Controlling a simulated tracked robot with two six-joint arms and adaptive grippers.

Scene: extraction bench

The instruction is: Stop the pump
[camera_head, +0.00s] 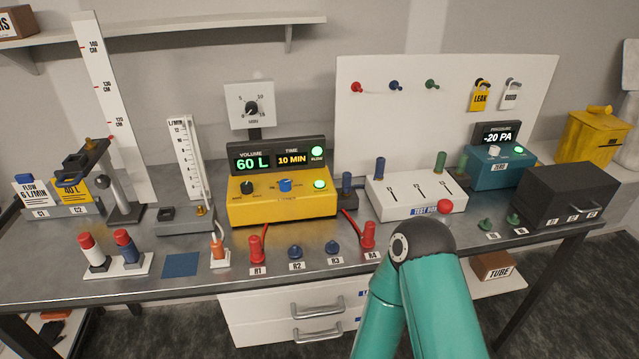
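The yellow pump unit (284,209) stands at the middle of the bench. Its dark display (277,156) reads VOLUME 60 L and TIME 10 MIN, with a green lamp (317,152) lit at its right. A teal arm of mine rises from the lower right to a dark round joint, in front of the bench's edge. Neither gripper shows in this view.
A timer dial (252,107) stands behind the pump. A flow tube (186,160) stands left of it, a white slotted box (410,195) right. Red plugs R1 (257,248) and R4 (369,236) stand in front. A teal pressure unit (497,168) reads -20 PA.

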